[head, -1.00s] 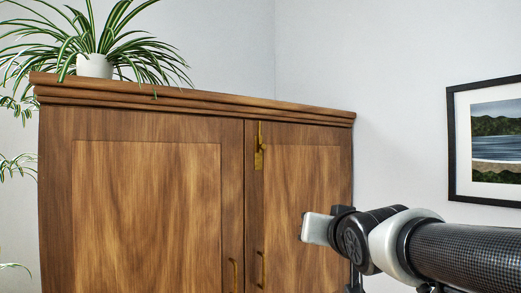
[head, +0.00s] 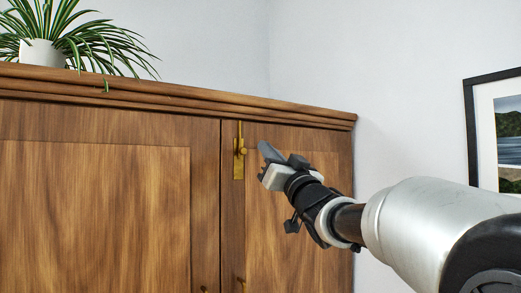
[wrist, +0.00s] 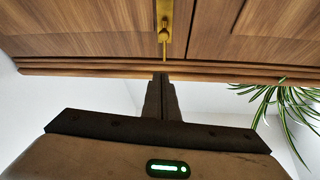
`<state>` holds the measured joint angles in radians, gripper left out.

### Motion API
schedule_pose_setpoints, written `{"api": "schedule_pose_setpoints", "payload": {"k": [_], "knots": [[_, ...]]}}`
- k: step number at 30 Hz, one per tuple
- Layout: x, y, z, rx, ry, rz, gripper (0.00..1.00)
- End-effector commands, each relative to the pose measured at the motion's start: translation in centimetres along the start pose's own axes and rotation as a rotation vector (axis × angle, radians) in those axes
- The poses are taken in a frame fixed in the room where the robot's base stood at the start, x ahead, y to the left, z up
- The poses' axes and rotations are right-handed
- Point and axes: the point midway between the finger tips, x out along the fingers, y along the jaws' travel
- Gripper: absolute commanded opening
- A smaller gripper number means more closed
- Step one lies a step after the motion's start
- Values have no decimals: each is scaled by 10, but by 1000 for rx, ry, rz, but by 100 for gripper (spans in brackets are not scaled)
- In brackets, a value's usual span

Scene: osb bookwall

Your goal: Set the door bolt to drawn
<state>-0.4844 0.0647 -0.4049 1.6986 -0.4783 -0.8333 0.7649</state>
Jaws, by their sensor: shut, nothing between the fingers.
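The brass door bolt (head: 239,160) is mounted upright near the top of the right cabinet door (head: 290,215), close to the seam between the doors. Its rod runs up toward the cornice and a small round knob sticks out to the right. The bolt also shows at the top of the wrist view (wrist: 165,22). My gripper (head: 266,152) is shut and empty, just right of the bolt in the head view, with a small gap to the knob. In the wrist view the shut fingers (wrist: 161,82) point toward the bolt's rod end. Whether they touch anything is unclear.
The cabinet's cornice (head: 180,98) juts out above the doors. A potted spider plant (head: 45,52) stands on top at the left. Brass handles (head: 241,285) show low on the doors. A framed picture (head: 497,130) hangs on the right wall. The space before the doors looks clear.

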Motion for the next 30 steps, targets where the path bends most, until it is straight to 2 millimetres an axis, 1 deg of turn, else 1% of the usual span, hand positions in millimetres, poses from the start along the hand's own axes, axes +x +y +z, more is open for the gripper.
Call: {"api": "schedule_pose_setpoints", "payload": {"k": [7,11,14,21,24,25,26,30], "knots": [[2,0,0,-1,-1,2,0],[16,0,-1,-2,-2,1,0],[34,0,-2,-2,-3,2,0],[87,0,-2,-4,-3,2,0],[106,0,-2,-3,-3,1,0],[100,0,9,1,-6,2,0],[96,0,14,2,-7,3,0],[90,0,29,1,-3,2,0]]}}
